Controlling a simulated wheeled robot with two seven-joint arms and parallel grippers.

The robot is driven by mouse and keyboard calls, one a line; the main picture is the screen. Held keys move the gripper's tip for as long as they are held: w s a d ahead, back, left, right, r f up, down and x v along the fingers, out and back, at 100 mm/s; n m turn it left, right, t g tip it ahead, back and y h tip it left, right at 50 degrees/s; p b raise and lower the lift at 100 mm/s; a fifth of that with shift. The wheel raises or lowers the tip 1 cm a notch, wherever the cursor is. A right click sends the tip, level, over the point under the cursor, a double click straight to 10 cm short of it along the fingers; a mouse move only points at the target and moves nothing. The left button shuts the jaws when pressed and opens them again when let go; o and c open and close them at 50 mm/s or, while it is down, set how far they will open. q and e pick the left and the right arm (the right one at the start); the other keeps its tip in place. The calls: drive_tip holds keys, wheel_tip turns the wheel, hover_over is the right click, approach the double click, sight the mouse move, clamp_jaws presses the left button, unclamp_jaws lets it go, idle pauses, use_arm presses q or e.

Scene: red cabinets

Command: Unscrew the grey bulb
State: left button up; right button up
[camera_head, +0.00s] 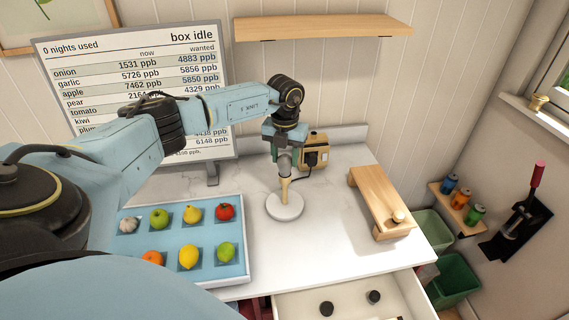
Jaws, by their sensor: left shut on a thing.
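A small stand with a white round base (285,206) and a tan stem (284,187) is on the white counter. The grey bulb (284,163) appears at the top of the stem, mostly covered by my gripper. My left gripper (284,157) points down over the stand and is shut on the bulb. The bulb's seat on the stem is too small to make out clearly. My right gripper is out of the picture.
A blue tray (243,271) of fruit and vegetables lies left of the stand. A box-like device (315,150) stands close behind the gripper. A wooden bench (378,197) is to the right. A drawer (345,300) is open in front. Bare counter lies around the base.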

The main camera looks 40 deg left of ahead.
use_arm(q)
drive_tip(key=shift+n, duration=0.8)
drive_tip(key=shift+p, duration=0.3)
drive_tip(key=shift+r+n, duration=0.1)
drive_tip(key=shift+n, duration=0.4)
drive_tip(key=n, duration=0.4)
drive_tip(key=shift+n, duration=0.4)
drive_tip(key=n, duration=0.4)
